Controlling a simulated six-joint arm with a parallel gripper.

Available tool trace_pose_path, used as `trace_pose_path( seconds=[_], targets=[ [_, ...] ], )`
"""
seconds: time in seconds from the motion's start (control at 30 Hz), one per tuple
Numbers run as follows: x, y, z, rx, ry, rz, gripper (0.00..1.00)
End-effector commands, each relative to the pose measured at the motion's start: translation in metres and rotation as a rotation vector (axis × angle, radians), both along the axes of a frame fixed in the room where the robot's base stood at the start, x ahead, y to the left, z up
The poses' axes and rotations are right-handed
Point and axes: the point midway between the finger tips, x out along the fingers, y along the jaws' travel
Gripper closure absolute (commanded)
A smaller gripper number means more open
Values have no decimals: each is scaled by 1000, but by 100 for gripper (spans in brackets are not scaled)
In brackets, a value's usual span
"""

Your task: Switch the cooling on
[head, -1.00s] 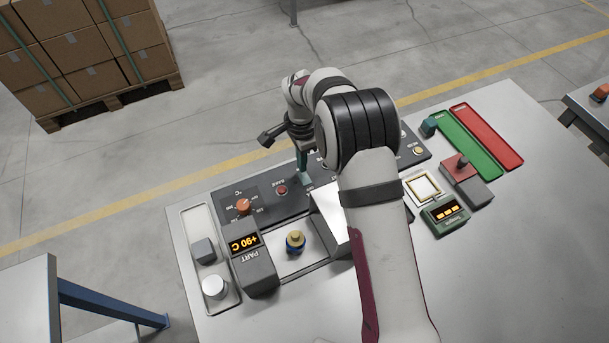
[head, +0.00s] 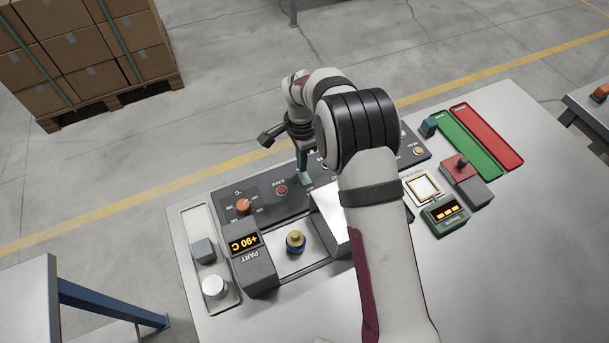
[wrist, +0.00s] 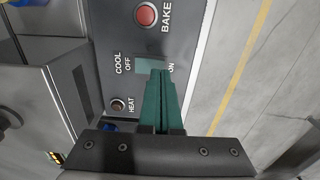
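The cooling switch is on the dark control panel (head: 262,201), by the printed words COOL, OFF and ON. In the wrist view a pale teal patch (wrist: 148,66) lies between OFF and ON; I cannot tell whether it is the switch's lever or part of a fingertip. My gripper (wrist: 160,76) has its teal fingers together, right over this spot, and they hide part of the switch. In the head view my gripper (head: 304,176) is low over the panel, beyond my forearm. I cannot tell whether the fingertips touch the switch.
A red BAKE button (wrist: 145,14) and a small HEAT lamp (wrist: 117,105) flank the switch. An orange knob (head: 243,207) and a PART display (head: 243,242) reading +90 C stand left. Green (head: 470,144) and red (head: 487,135) trays lie right.

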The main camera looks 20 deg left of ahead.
Motion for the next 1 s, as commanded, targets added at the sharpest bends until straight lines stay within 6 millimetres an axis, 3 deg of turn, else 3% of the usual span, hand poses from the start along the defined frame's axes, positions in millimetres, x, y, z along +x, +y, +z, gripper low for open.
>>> trace_pose_path(
  seconds=[1.0],
  targets=[
    [0,0,-10,0,0,0,100]
  ],
)
